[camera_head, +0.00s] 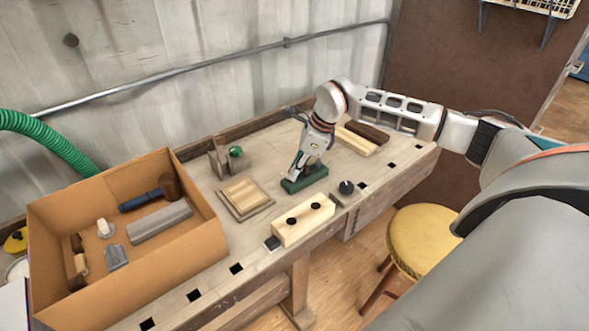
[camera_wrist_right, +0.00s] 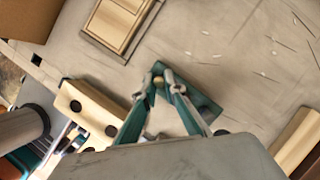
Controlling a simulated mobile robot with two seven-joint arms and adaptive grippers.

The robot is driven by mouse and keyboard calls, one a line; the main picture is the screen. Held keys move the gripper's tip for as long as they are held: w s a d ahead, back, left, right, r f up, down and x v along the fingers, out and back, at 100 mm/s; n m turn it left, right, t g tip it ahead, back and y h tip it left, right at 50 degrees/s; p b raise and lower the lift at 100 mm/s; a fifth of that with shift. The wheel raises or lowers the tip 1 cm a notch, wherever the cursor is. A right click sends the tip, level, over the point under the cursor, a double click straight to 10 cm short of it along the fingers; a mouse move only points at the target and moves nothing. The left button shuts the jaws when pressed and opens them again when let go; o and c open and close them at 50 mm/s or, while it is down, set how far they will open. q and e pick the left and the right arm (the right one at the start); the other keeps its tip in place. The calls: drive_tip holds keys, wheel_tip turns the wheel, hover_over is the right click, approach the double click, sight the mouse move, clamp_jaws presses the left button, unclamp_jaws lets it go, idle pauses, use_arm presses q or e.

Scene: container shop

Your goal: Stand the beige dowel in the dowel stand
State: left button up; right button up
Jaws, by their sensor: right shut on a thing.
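The beige dowel (camera_wrist_right: 158,80) shows in the right wrist view as a small round end between the fingertips of my right gripper (camera_wrist_right: 157,78). The gripper is shut on it and points down. A low green block, which looks like the dowel stand (camera_head: 304,180), lies on the bench directly under the gripper, and it also shows in the wrist view (camera_wrist_right: 203,103). The dowel is over one end of this block. Its lower part is hidden, so I cannot tell whether it is in a hole or above it. My left gripper is not in view.
A pale block with two dark holes (camera_head: 290,233) and a black knob (camera_head: 346,187) are at the front edge. Stacked wooden plates (camera_head: 243,196) lie left of the stand. Wood bars (camera_head: 357,142) lie behind right. A cardboard box (camera_head: 150,285) of tools fills the left.

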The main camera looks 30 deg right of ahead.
drive_tip(key=shift+f, duration=0.3)
idle(0.4)
drive_tip(key=o, duration=0.8)
drive_tip(key=shift+r, duration=0.15)
drive_tip(key=shift+r+p, duration=2.7)
drive_tip(key=shift+r, duration=0.75)
drive_tip(key=shift+f, duration=0.1)
